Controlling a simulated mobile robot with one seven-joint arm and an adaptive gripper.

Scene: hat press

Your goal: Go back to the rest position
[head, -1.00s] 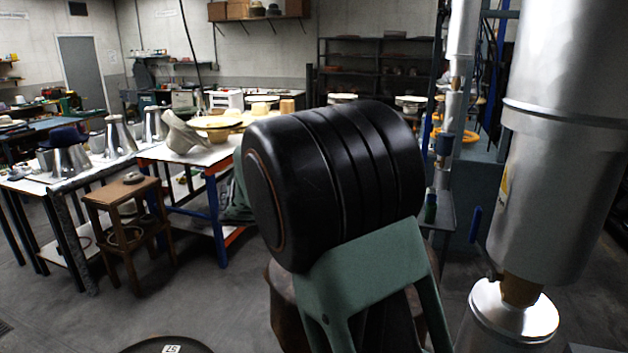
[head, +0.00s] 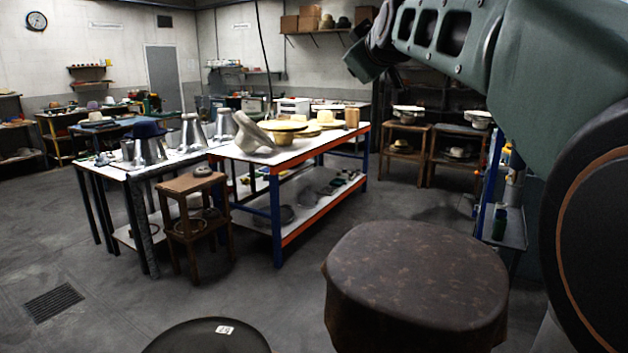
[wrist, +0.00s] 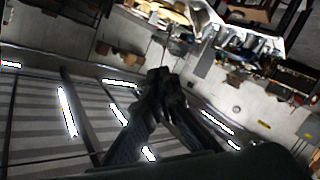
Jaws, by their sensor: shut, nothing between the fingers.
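My gripper (wrist: 167,78) shows in the wrist view as two dark fingers drawn together, with nothing between them. In the head view my green-grey arm reaches in from the right and up to the top. A dark part at its far end (head: 366,60) is small there, and its fingers cannot be made out. The gripper is in the air, apart from the tables and hats. The wrist view is turned over, with ceiling lights low in the picture and tables along the top.
A round dark-topped stand (head: 418,275) is close in front, with a black disc (head: 190,340) to its left. Beyond are a white-topped table (head: 345,140) with hats, a wooden stool (head: 190,184) and a metal-form table (head: 140,172). Open floor lies at left.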

